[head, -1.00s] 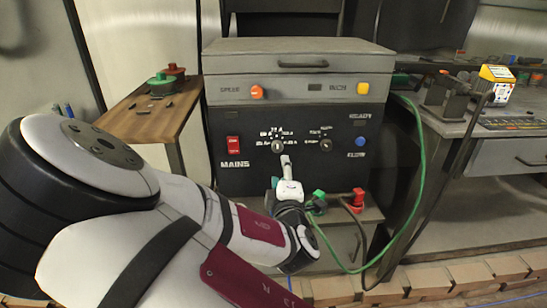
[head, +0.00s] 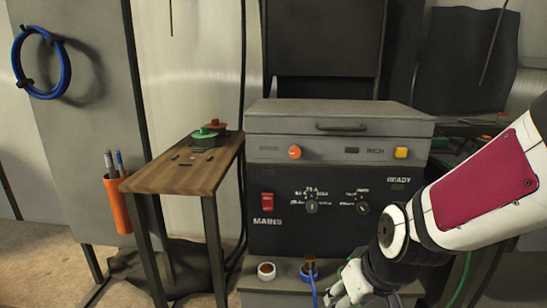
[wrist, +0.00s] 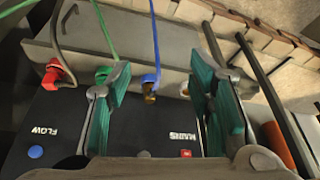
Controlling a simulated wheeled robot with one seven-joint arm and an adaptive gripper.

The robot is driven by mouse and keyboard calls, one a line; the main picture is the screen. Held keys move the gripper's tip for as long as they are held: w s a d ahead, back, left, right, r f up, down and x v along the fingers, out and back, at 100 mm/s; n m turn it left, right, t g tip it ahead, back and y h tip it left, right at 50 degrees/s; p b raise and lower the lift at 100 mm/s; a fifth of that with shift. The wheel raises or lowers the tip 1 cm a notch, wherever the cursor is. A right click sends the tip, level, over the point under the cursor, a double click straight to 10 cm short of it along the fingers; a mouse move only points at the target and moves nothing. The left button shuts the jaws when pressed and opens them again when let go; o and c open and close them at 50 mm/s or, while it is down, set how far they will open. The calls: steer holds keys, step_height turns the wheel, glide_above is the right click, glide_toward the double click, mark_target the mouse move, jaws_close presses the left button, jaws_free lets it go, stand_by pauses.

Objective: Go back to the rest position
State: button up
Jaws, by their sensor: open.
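My gripper (head: 350,285) is at the lower right of the head view, low in front of the dark machine (head: 325,235). In the wrist view my gripper (wrist: 165,90) has its two green-padded fingers spread, with nothing held between them. Beyond the fingers, a blue-cabled connector (wrist: 151,88) shows between them, apart from both pads. It also shows in the head view as a blue-ringed plug (head: 309,270) on the ledge below the panel. A green connector (wrist: 103,75) is close to the left finger in the wrist view; whether they touch is unclear.
A red connector (wrist: 55,75) has a dark cable. A white-rimmed socket (head: 266,271) is left of the blue plug. A wooden side table (head: 175,175) holds red and green parts. An orange holder (head: 117,204) stands left. Air above the machine's lid (head: 290,115) looks clear.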

steer(key=s+d+r+m+g, duration=0.15)
steer(key=s+r, duration=0.25)
steer(key=s, duration=0.4)
steer(key=s+d+r+g+h, duration=0.15)
steer(key=s+r, duration=0.25)
steer(key=s, duration=0.4)
steer(key=s+d+r+m+g, duration=0.1)
steer(key=s+d+r, duration=0.15)
steer(key=s, duration=0.55)
step_height(320, 180, up, 28)
steer(key=t+p, duration=0.4)
steer(key=p, duration=2.1)
steer(key=shift+a+p, duration=0.2)
steer(key=shift+p, duration=0.1)
